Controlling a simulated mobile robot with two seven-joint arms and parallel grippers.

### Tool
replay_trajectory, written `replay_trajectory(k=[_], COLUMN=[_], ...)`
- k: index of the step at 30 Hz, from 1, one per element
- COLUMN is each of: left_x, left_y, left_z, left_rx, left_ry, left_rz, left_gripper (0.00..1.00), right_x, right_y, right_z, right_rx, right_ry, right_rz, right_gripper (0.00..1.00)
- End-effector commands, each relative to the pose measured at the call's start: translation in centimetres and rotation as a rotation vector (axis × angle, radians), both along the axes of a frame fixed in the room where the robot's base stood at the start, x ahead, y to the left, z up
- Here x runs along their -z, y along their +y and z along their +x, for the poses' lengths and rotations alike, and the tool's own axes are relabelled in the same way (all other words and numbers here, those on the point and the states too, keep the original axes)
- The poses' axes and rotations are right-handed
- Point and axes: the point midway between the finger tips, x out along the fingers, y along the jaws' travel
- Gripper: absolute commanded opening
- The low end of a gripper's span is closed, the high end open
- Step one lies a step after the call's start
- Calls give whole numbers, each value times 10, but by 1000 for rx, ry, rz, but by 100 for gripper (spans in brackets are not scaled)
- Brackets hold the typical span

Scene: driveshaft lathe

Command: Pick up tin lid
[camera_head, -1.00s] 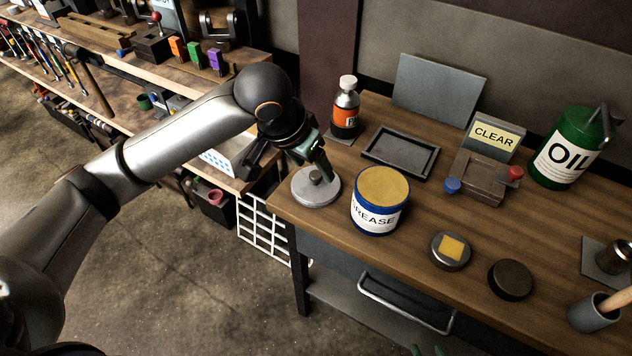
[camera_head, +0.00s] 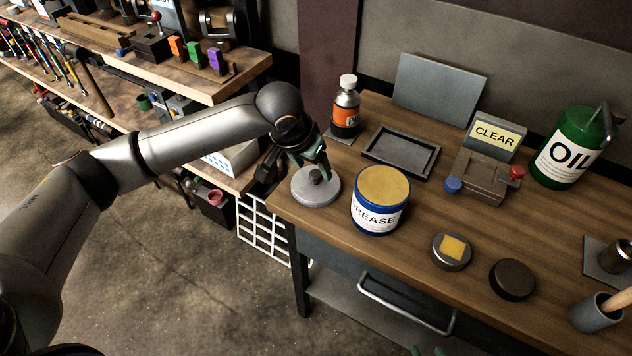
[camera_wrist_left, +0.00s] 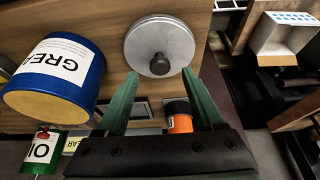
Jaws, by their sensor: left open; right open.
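The tin lid (camera_head: 316,186) is a flat grey disc with a dark round knob, lying near the left corner of the workbench. In the left wrist view the lid (camera_wrist_left: 150,32) and its knob lie just beyond the fingertips. My left gripper (camera_head: 312,168) is open, with green fingers pointing down just above the knob; nothing is between them. In the left wrist view the open fingers (camera_wrist_left: 159,76) are spread to either side of the knob's line. The blue grease tin (camera_head: 377,208) stands right of the lid. Only the green fingertips of my right gripper (camera_head: 429,351) show, apart, at the bottom edge.
An orange-labelled bottle (camera_head: 346,108) and an empty dark tray (camera_head: 384,158) stand behind the lid. A CLEAR-labelled button box (camera_head: 480,182), a green oil can (camera_head: 567,148) and two round dark pieces are further right. The bench's left edge is close to the lid.

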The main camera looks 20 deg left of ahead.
Motion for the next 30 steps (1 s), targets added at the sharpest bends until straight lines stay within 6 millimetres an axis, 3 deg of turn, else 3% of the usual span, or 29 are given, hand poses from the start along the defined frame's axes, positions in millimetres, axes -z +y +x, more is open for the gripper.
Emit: replay_trajectory(k=[6,14,30], left_x=[26,28,27], left_y=[-2,-3,-2], left_z=[9,10,10], left_rx=[1,1,1], left_ry=[0,-1,-1], left_rz=[1,0,0], left_gripper=[70,70,9], right_x=[2,2,2], right_y=[0,0,0], right_z=[0,0,0], right_rx=[0,0,0], right_ry=[0,0,0], right_rz=[0,0,0], right_gripper=[50,50,50])
